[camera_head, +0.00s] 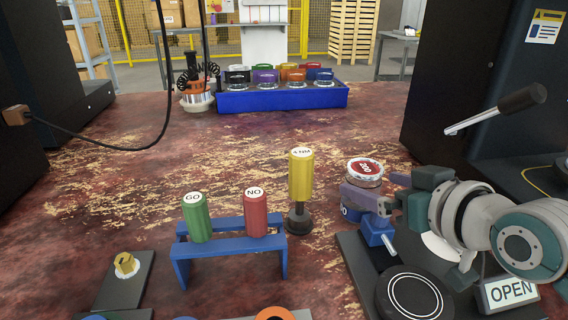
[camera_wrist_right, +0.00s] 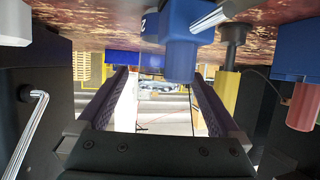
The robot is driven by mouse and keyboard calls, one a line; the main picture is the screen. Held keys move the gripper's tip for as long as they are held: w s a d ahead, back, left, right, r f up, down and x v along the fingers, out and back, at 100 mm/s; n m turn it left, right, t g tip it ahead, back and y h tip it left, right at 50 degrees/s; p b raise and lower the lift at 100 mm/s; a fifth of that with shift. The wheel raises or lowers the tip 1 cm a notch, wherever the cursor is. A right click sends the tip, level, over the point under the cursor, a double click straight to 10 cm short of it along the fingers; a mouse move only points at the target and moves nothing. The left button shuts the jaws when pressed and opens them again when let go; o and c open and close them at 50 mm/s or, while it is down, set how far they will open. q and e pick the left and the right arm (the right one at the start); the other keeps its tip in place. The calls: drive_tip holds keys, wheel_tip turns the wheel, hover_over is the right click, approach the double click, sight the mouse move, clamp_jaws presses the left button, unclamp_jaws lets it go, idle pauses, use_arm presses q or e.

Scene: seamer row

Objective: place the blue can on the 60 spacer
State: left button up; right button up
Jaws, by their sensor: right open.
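A blue-topped can (camera_head: 323,76) stands at the right end of the front row in the blue tray (camera_head: 283,100) at the far side of the table. My right gripper (camera_head: 372,190) is open at the right of the head view. Its fingers also show in the right wrist view (camera_wrist_right: 160,95), apart, with no object clearly held between them. A silver can-shaped piece with a red top marked 200 (camera_head: 365,168) shows just behind the fingers. A blue part (camera_head: 380,232) with a metal handle is beside the gripper. I cannot make out a spacer marked 60. My left gripper is not in view.
A blue rack (camera_head: 228,245) holds the green GO (camera_head: 195,217) and red NO (camera_head: 255,212) cylinders. A yellow cylinder (camera_head: 300,175) stands on a black post beside it. A black-handled lever (camera_head: 508,105) juts out at right. The table middle before the tray is clear.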

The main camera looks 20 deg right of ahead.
drive_tip(key=shift+x, duration=1.05)
drive_tip(key=c, duration=1.4)
